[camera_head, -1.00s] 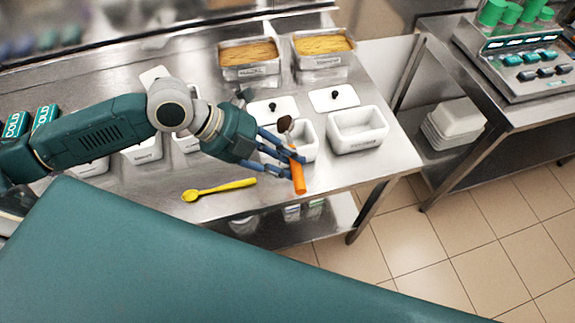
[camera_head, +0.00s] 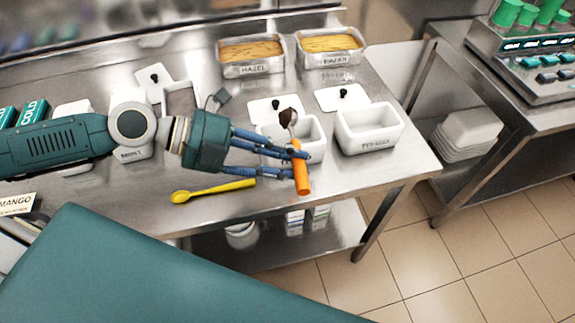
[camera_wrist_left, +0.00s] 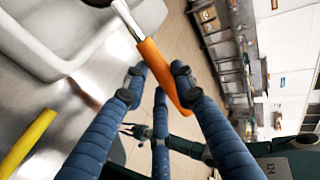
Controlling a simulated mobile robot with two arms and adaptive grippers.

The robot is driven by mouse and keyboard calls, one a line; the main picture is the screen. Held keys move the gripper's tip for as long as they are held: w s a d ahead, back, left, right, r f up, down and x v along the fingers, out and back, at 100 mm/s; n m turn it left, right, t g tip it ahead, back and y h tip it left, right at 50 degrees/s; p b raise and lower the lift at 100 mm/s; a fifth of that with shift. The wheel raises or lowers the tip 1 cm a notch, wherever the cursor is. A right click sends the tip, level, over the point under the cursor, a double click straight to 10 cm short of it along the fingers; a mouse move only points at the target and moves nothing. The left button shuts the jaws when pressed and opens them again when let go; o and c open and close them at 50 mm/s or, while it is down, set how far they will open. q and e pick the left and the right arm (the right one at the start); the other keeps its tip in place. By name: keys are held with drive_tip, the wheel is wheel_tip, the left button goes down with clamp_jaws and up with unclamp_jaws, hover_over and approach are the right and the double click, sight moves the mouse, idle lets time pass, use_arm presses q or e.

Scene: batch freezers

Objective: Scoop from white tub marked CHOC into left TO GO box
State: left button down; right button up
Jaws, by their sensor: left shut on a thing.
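My left gripper (camera_head: 298,153) is shut on the orange handle of a scoop (camera_head: 302,178). In the left wrist view the fingers hold that orange handle (camera_wrist_left: 165,75). A dark brown lump (camera_head: 289,116) sits at the scoop's bowl end, in front of or above an open white tub (camera_head: 316,134). My fingers cover part of this tub, and I cannot read its marking. I cannot tell whether the scoop touches the tub. No box marked TO GO can be made out.
Another open white tub (camera_head: 368,142) stands to the right. Lids (camera_head: 341,98) lie behind the tubs. A yellow spoon (camera_head: 213,191) lies near the front edge. Pans marked HAZEL (camera_head: 252,69) and another pan (camera_head: 331,60) stand behind. Teal COLD boxes (camera_head: 32,113) are at far left.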

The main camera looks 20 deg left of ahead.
use_arm(q)
drive_tip(key=h+b, duration=0.1)
drive_tip(key=f+t+h+b, duration=0.1)
drive_tip(key=h+b, duration=0.1)
drive_tip(key=shift+a+t, duration=0.1)
drive_tip(key=shift+t, duration=0.2)
use_arm(e)
wheel_tip(320, 180, down, 4)
drive_tip(key=shift+a+r, duration=0.1)
drive_tip(key=shift+a, duration=0.05)
drive_tip(key=shift+d, duration=0.2)
idle(0.6)
drive_tip(key=shift+r, duration=0.1)
idle(0.3)
